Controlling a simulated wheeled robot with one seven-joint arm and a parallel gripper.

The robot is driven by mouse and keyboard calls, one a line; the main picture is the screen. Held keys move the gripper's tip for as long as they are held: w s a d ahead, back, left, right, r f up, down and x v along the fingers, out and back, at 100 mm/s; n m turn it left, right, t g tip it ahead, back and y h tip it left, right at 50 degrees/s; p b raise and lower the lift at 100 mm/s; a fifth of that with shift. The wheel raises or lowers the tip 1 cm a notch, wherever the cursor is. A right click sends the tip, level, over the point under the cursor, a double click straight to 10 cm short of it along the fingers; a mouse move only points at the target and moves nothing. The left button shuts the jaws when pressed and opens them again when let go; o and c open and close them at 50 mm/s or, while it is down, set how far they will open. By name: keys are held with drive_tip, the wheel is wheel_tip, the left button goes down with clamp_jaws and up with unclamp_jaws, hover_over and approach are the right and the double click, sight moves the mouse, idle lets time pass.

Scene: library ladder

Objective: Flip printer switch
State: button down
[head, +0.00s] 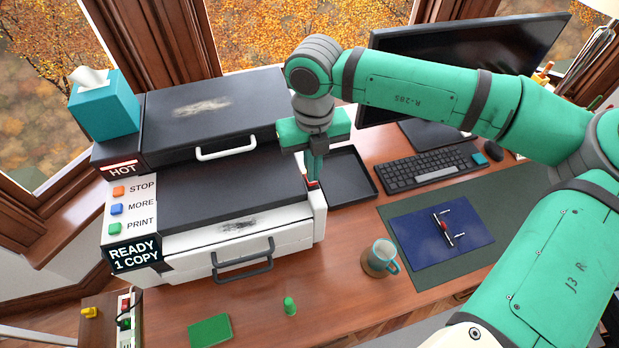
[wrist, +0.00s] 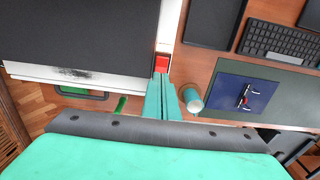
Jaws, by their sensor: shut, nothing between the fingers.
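The printer (head: 230,185) stands on the left of the desk, with a black top and a white front. Its red switch (head: 312,185) sits on the white right edge of the printer. My gripper (head: 314,178) points down over this edge, and its shut fingers partly hide the switch in the head view. In the wrist view the fingers (wrist: 169,80) are together and empty, with the tips right beside the red switch (wrist: 161,63). I cannot tell whether they touch it, or which way the switch is tipped.
A black tray (head: 345,178) lies right of the printer. A mug (head: 381,257), a blue folder (head: 436,234) and a keyboard (head: 430,168) are further right. A tissue box (head: 104,108) stands back left. A small green object (head: 290,306) and a green notebook (head: 209,330) lie in front.

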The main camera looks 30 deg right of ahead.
drive_tip(key=shift+w+f, duration=0.15)
drive_tip(key=shift+f, duration=0.3)
idle(0.6)
drive_tip(key=shift+f, duration=0.1)
drive_tip(key=shift+f, duration=0.35)
idle(0.3)
drive_tip(key=shift+r, duration=0.1)
wheel_tip(320, 180, up, 7)
idle(0.9)
idle(0.5)
